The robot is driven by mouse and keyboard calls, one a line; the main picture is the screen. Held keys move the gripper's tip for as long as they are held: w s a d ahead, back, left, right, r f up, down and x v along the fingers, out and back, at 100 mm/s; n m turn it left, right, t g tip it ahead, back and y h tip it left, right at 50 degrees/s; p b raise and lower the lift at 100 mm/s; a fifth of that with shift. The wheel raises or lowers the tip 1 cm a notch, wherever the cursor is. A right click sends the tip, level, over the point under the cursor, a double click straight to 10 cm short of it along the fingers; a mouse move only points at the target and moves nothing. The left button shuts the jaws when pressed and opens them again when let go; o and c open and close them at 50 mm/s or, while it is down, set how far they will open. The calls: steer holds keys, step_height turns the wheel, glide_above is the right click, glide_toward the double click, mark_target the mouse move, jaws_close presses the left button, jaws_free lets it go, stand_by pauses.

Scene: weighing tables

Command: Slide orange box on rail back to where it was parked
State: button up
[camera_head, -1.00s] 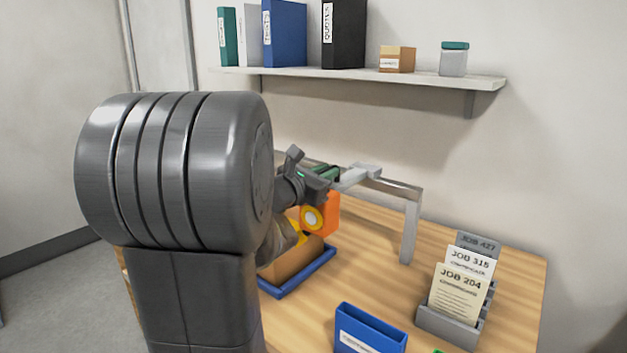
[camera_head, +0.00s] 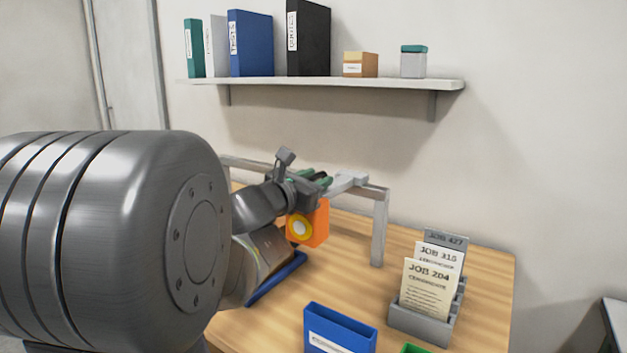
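The orange box (camera_head: 319,224) with a round yellow-and-white dial on its face hangs below the grey rail (camera_head: 374,191), above the wooden table. A pale grey bracket (camera_head: 349,182) crosses the rail just right of the box. My gripper (camera_head: 318,180) is at the top of the orange box, beside the bracket, with its green-tipped fingers pointing toward the rail. The fingers are small and partly hidden, so I cannot tell whether they are shut on anything. My arm hides the left part of the rail.
A blue holder (camera_head: 340,330) and a grey card rack (camera_head: 420,322) stand on the table (camera_head: 490,262). The rail's right leg (camera_head: 379,232) stands between the orange box and the rack.

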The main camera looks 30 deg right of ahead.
steer(key=v, duration=1.3)
steer(key=shift+s+a+p, duration=0.2)
steer(key=shift+a+p, duration=0.1)
steer(key=shift+a, duration=0.05)
steer(key=shift+d, duration=0.1)
steer(key=x, duration=1.3)
steer(key=shift+w+d, duration=0.2)
steer(key=shift+w, duration=0.15)
